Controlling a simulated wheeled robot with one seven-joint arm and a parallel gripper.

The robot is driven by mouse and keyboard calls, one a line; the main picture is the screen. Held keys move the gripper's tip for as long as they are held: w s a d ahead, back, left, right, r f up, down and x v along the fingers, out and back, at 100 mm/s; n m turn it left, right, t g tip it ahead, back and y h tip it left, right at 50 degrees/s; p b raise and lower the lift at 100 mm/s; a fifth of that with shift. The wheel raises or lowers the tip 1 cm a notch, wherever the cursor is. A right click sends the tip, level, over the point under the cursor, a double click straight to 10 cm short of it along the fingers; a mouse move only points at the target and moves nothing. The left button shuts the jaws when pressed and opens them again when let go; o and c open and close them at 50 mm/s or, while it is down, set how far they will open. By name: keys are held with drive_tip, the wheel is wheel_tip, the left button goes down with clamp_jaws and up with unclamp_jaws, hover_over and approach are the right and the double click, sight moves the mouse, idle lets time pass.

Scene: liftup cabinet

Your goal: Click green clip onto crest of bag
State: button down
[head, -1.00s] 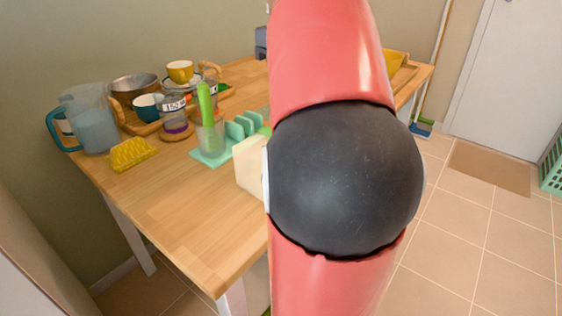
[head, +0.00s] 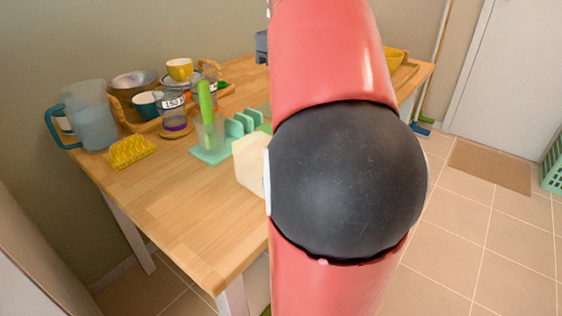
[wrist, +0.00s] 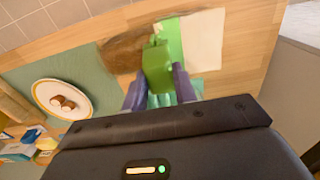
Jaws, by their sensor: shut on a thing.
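In the wrist view my gripper (wrist: 159,88) has its two purple fingers shut on the green clip (wrist: 157,66). The clip stands out beyond the fingertips. Past it lies a bag-like thing (wrist: 205,40) with a cream part, a green band and a brown part. The clip overlaps the green and brown parts in the picture; I cannot tell whether it touches them. In the head view my arm hides the gripper and clip. A cream block-like thing (head: 248,164), perhaps part of the bag, shows left of my elbow.
A plate (wrist: 62,98) with brown food lies at left in the wrist view. The table's front is clear.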

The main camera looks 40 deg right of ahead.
drive_tip(key=shift+f, duration=0.65)
drive_tip(key=c, duration=1)
unclamp_jaws()
drive_tip(key=shift+c, duration=1.6)
drive_tip(key=shift+r, duration=0.15)
drive_tip(key=shift+r+p, duration=0.85)
drive_tip(key=shift+p, duration=0.05)
drive_tip(key=shift+r, duration=2.5)
